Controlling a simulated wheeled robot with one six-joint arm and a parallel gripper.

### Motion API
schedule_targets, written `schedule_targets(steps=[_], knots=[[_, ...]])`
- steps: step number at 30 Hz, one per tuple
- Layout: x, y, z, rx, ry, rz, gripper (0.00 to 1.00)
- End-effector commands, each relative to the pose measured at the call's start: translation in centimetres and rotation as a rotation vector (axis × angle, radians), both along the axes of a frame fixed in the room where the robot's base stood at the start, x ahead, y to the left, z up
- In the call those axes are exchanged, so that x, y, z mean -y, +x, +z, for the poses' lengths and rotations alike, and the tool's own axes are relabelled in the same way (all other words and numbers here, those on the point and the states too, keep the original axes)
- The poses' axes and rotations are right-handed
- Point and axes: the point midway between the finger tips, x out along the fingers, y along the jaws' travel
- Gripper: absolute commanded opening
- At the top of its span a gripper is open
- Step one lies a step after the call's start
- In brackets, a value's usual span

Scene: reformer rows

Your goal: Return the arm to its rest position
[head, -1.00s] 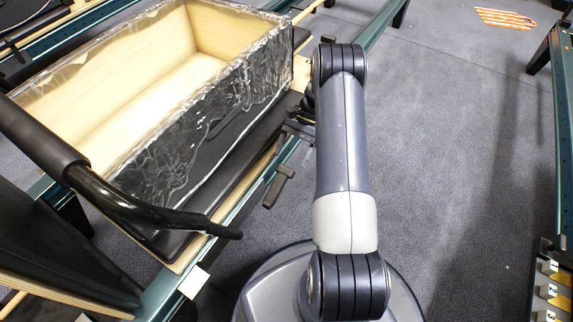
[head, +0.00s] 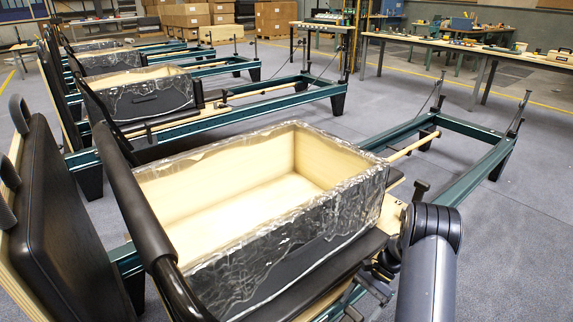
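My arm stands at the lower right of the head view, with its dark ribbed elbow joint (head: 432,226) at the top and a grey link running down out of the picture. Dark parts show just left of the elbow, low beside the nearest reformer. I cannot tell whether they belong to my gripper or the reformer. No fingertips can be made out clearly, and nothing is seen held.
The nearest reformer's plastic-wrapped wooden box (head: 265,215) is close left of my arm. A black curved bar (head: 140,210) and green rails (head: 470,130) surround it. More reformers stand behind. Workbenches (head: 470,48) and cartons (head: 275,18) are farther back. Grey floor (head: 525,240) is open to the right.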

Motion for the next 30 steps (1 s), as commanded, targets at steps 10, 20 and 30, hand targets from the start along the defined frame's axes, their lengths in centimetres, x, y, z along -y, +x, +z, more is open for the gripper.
schedule_targets(steps=[10, 20, 30], knots=[[-2.8, -2.0, -3.4, 0.000, 0.000, 0.001, 0.76], [-3.0, -2.2, -3.5, 0.001, 0.000, 0.001, 0.76], [-1.9, -1.4, -2.2, 0.003, -0.001, -0.001, 0.76]])
